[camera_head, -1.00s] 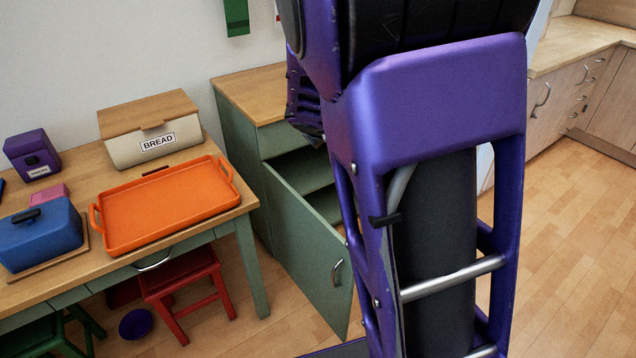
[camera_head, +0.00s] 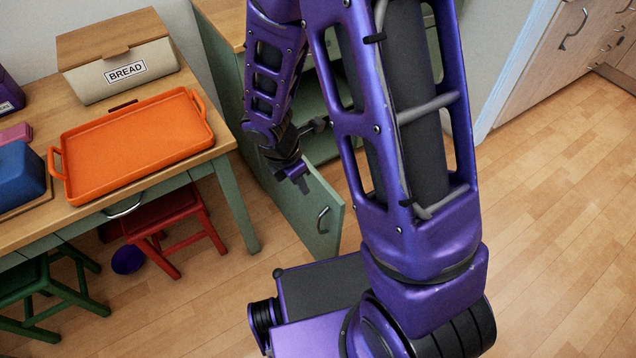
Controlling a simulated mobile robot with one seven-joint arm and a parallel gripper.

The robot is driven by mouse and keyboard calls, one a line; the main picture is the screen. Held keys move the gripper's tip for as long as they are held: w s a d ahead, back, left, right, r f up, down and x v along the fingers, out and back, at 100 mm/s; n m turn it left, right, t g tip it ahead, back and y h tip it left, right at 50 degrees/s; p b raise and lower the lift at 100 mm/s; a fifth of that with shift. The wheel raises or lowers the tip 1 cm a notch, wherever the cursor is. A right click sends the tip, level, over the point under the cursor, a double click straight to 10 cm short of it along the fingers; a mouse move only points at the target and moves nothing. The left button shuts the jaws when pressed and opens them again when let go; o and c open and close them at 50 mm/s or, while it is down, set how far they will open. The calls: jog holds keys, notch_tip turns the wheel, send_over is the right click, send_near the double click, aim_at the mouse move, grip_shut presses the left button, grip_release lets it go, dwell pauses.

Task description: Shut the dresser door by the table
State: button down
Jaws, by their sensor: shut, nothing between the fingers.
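The green dresser (camera_head: 222,93) with a wooden top stands against the wall, just right of the table. Its door (camera_head: 330,208) stands open, swung out toward me, with a metal handle (camera_head: 322,220) near its free edge. Green shelves show in the opening, partly hidden by my purple arm. My gripper (camera_head: 304,187) is shut and empty. It points down at the door's upper part, in front of it in the picture; I cannot tell whether it touches.
The wooden table (camera_head: 228,140) bears an orange tray (camera_head: 130,150), a bread box (camera_head: 118,68) and a blue container (camera_head: 20,178). A red stool (camera_head: 165,212) and a green stool (camera_head: 45,285) stand under or by it. Open wooden floor lies on the right.

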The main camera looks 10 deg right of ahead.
aim_at(326, 193)
jog(key=shift+w+d+f+b, duration=0.45)
jog(key=shift+d+f, duration=0.55)
jog(key=shift+f, duration=0.5)
jog(key=shift+w+d+f+b, duration=0.3)
jog(key=shift+d+f+b, duration=0.2)
jog(key=shift+d+f, duration=0.7)
jog(key=shift+w+d+f+b, duration=0.45)
jog(key=shift+d+f, duration=0.3)
jog(key=shift+f, duration=1)
jog(key=shift+d, duration=0.15)
